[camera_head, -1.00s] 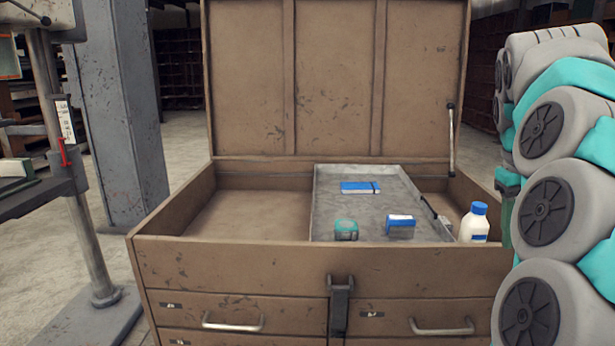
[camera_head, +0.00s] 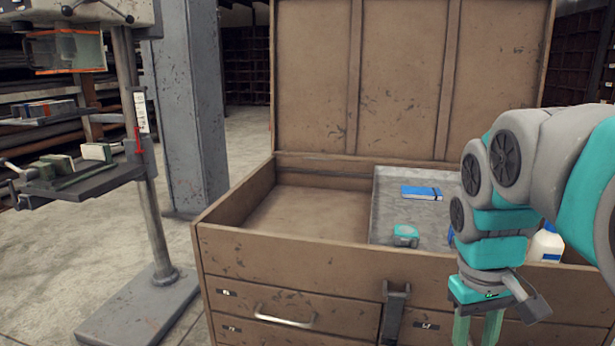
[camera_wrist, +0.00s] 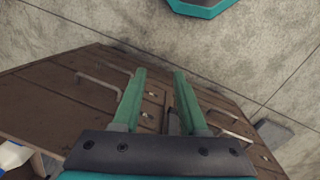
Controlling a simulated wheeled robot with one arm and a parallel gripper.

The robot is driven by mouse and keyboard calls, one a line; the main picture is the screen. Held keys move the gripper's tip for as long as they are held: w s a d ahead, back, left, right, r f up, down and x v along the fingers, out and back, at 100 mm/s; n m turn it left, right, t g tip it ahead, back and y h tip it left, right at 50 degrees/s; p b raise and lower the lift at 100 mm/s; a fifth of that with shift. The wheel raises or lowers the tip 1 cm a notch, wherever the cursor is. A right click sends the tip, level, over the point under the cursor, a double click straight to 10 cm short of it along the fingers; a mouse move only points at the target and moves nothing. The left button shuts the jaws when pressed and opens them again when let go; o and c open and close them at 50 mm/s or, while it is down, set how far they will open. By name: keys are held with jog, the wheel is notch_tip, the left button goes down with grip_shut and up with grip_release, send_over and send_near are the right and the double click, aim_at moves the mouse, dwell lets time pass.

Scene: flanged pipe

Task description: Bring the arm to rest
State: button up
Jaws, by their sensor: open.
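My gripper (camera_head: 478,328) hangs pointing down at the lower right of the head view, in front of the brown chest (camera_head: 290,255). Its fingertips are cut off by the bottom edge there. In the wrist view its two green fingers (camera_wrist: 159,76) are spread apart with nothing between them. The chest's drawer front shows behind the fingers in that view. My grey and teal arm is folded at the right and hides part of the chest.
The chest's lid stands open. Its grey tray (camera_head: 390,215) holds a blue notebook (camera_head: 422,192) and a teal box-like item (camera_head: 405,235). A white bottle (camera_head: 546,245) is partly hidden by my arm. A drill press (camera_head: 150,190) and a pillar (camera_head: 190,110) stand left; floor between is clear.

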jog(key=s+a+f+g+y, duration=0.1)
jog(key=s+a+f, duration=0.8)
jog(key=s+f, duration=0.3)
jog(key=shift+s+a+m, duration=0.2)
jog(key=shift+s+m, duration=0.2)
jog(key=shift+s, duration=0.85)
